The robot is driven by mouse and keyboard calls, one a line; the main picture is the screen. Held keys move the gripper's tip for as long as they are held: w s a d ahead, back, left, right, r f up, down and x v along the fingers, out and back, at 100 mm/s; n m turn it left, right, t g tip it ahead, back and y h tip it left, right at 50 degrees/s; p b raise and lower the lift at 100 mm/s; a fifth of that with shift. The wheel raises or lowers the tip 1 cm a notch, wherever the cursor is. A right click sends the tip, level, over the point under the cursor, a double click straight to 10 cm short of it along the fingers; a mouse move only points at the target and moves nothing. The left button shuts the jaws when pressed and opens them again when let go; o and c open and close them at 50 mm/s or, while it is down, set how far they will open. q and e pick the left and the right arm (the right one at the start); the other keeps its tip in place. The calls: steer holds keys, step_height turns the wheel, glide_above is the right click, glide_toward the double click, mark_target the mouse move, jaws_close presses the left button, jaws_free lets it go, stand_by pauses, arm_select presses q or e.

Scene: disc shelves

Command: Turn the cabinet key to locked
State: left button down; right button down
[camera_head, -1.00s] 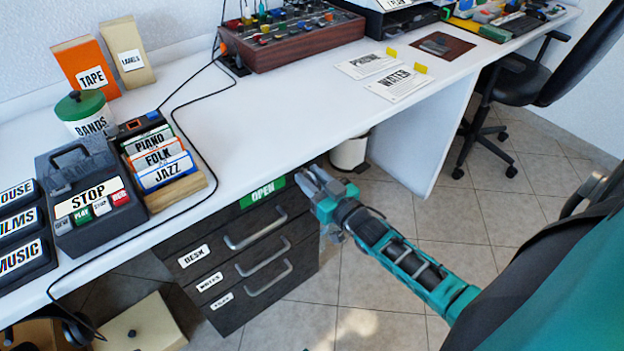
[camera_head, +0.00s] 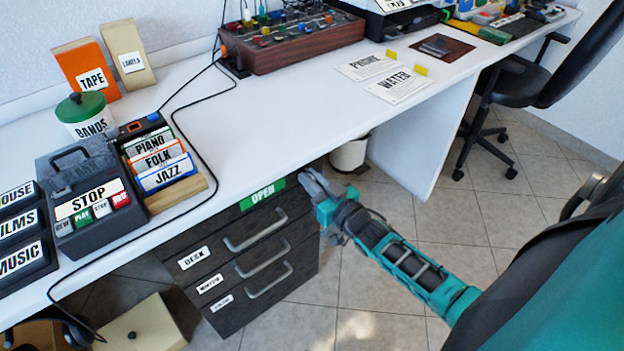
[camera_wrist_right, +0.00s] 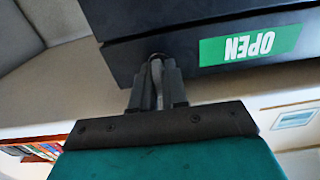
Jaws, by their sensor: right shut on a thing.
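The dark cabinet (camera_head: 228,288) stands under the white desk, with a green OPEN label (camera_head: 262,194) on its top strip. The label shows upside down in the right wrist view (camera_wrist_right: 250,46). My right gripper (camera_head: 309,181) is at the right end of that strip, just right of the label. In the right wrist view its fingers (camera_wrist_right: 156,84) are shut on the key (camera_wrist_right: 155,70), of which only a thin grey part shows between them. The key is mostly hidden by the fingers, so its exact angle cannot be told. My left gripper is not in view.
The desk top (camera_head: 290,110) overhangs the cabinet close above my right gripper. A white bin (camera_head: 349,155) stands behind. Open tiled floor (camera_head: 400,215) lies to the right.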

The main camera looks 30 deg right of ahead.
steer(key=shift+r+m+p, duration=0.1)
steer(key=shift+m+p, duration=0.3)
steer(key=shift+m, duration=0.4)
steer(key=m, duration=0.2)
steer(key=shift+m+p, duration=0.3)
steer(key=shift+p, duration=0.1)
steer(key=m, duration=0.4)
steer(key=shift+d+f, duration=0.15)
steer(key=shift+f, duration=0.05)
steer(key=m, duration=0.5)
steer(key=shift+f, duration=0.1)
steer(key=m+b, duration=0.1)
steer(key=m, duration=0.3)
steer(key=shift+m, duration=0.4)
steer(key=c, duration=1.2)
jaws_free()
steer(key=shift+c, duration=0.2)
